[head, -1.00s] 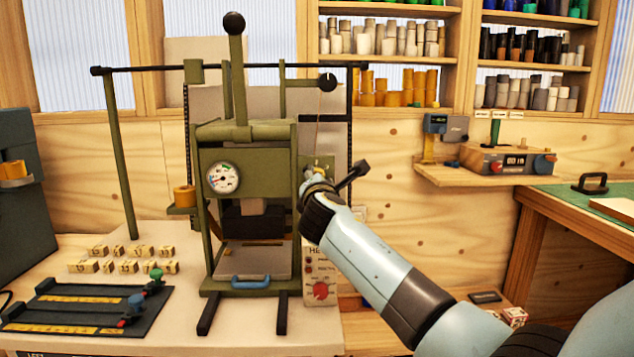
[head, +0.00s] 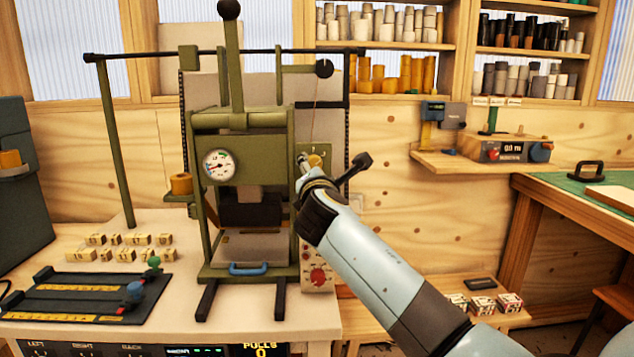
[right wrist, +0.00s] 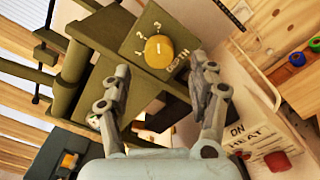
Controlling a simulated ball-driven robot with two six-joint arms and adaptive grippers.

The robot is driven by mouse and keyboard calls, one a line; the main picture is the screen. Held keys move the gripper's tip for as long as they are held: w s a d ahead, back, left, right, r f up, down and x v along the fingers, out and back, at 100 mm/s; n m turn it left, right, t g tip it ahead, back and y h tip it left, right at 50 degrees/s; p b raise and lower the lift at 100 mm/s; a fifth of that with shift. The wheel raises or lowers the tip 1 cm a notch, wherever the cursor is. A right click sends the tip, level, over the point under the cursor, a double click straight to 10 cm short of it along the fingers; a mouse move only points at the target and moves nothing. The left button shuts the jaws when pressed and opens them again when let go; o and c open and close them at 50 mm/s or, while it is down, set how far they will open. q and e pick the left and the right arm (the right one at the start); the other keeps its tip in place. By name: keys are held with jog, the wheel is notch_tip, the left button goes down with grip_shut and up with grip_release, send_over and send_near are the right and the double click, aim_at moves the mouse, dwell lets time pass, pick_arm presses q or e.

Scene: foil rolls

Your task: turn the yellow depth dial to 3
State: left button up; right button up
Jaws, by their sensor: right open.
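The yellow depth dial (right wrist: 158,51) sits on the olive press's small panel, with a pale pointer line on its face and the marks 2 and 3 beside it; which number the pointer meets is hard to tell. In the head view the dial (head: 315,161) shows just above my right gripper (head: 306,178), on the press's right side. In the right wrist view my right gripper (right wrist: 162,70) is open and empty, its fingers spread either side and short of the dial, apparently not touching it. My left gripper is out of view.
The press (head: 245,135) has a round gauge (head: 219,166) and a blue-handled tray (head: 248,268). A heat panel with a red knob (right wrist: 277,161) lies below the dial. A black lever knob (head: 363,160) sticks out right of my gripper. Free wall space lies further right.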

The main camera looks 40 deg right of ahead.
jog(key=v, duration=0.7)
jog(key=shift+s+a, duration=0.2)
jog(key=shift+s, duration=0.1)
